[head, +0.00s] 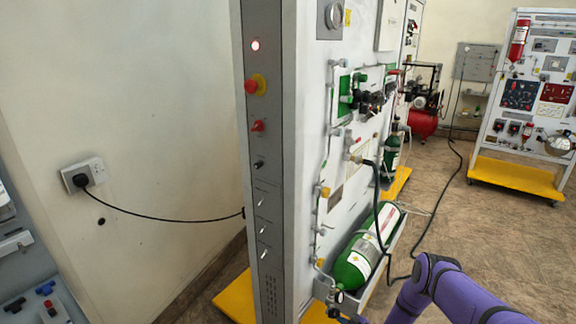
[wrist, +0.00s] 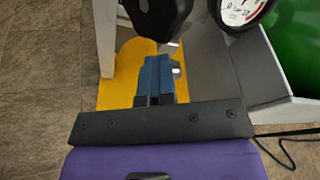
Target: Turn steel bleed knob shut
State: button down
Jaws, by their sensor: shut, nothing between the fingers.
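My gripper (wrist: 155,78) has blue fingers pressed together, with nothing between them. In the head view it shows only partly at the bottom edge (head: 334,312), just below the gauge end of the green cylinder (head: 362,258). In the wrist view a black rounded knob (wrist: 157,14) is just beyond the fingertips; I cannot tell whether they touch. A small pale metal piece (wrist: 172,47) shows between that knob and the fingers. I cannot tell whether it is the steel bleed knob, which I cannot clearly pick out in either view.
A round white gauge (wrist: 240,10) is right of the black knob. The green cylinder lies in a grey tray (wrist: 290,112) on the trainer panel (head: 305,150). A black hose (head: 378,210) hangs in front of the panel. The yellow base (wrist: 117,92) and brown floor are below.

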jog(key=shift+w+r, duration=0.7)
jog(key=shift+w, duration=0.25)
jog(key=shift+w+d, duration=0.1)
jog(key=shift+r, duration=0.3)
jog(key=f+v, duration=0.1)
jog(key=v, duration=0.5)
jog(key=shift+s+d+f, duration=0.2)
jog(key=shift+s+f, duration=0.1)
jog(key=shift+f, duration=0.15)
jog(key=shift+r, duration=0.1)
